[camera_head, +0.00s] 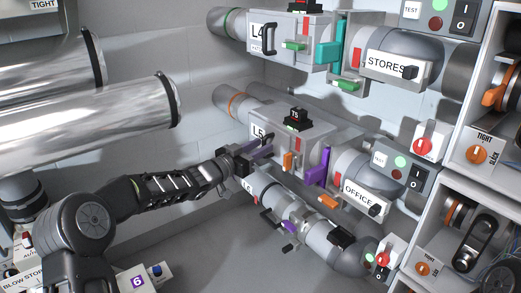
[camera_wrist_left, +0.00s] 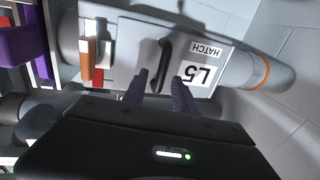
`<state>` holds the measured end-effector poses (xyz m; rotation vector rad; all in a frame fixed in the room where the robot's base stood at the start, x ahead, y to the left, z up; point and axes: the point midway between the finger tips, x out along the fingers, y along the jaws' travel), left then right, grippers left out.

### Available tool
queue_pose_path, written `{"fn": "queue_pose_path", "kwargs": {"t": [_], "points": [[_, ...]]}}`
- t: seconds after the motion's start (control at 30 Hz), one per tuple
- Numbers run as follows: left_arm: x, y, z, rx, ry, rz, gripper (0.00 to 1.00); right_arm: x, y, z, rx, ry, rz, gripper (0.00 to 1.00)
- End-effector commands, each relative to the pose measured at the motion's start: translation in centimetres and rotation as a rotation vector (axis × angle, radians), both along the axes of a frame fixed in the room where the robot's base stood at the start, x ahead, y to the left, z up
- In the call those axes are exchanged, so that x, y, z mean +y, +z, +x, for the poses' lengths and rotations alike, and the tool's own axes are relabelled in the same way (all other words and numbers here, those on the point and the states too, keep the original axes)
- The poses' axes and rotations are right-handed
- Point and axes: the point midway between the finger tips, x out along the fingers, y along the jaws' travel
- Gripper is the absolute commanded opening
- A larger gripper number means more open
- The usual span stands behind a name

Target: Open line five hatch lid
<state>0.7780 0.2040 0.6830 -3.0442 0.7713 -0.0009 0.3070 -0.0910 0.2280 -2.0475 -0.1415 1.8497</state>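The line five hatch is a light grey box (camera_head: 310,140) on a pipe, with an L5 label (camera_head: 258,131) partly in view. Its lid looks closed. In the left wrist view the lid's L5 HATCH label (camera_wrist_left: 203,68) appears upside down beside a dark upright bar handle (camera_wrist_left: 159,64). My left gripper (camera_head: 264,146) is at the front of this box; the wrist view shows its two purple-grey fingers (camera_wrist_left: 160,92) apart, one on each side of the handle's lower end. Whether they touch the handle is unclear. An orange latch (camera_wrist_left: 87,58) lies left of the handle. My right gripper is not seen.
The L4 hatch box (camera_head: 300,35) is above, with a teal lever (camera_head: 328,52). L6 pipework (camera_head: 290,210) lies close below my left gripper. A purple lever (camera_head: 318,168) and an OFFICE pipe (camera_head: 360,172) are to the right. Large shiny pipes (camera_head: 80,130) fill the upper left.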

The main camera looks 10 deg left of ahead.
Motion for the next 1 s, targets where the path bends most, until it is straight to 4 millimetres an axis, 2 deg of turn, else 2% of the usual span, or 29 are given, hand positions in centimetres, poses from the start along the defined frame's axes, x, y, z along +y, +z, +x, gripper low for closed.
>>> {"fn": "queue_pose_path", "kwargs": {"t": [0.33, 0.73, 1.0], "points": [[-0.24, 0.01, 0.49, 0.001, 0.001, 0.000, 0.34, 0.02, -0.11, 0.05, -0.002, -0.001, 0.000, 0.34], [-0.21, 0.02, 0.48, 0.000, 0.001, 0.000, 0.01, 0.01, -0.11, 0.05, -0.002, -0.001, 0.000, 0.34], [-0.20, 0.02, 0.48, 0.000, 0.002, 0.000, 0.00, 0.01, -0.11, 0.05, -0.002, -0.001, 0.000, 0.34]]}}
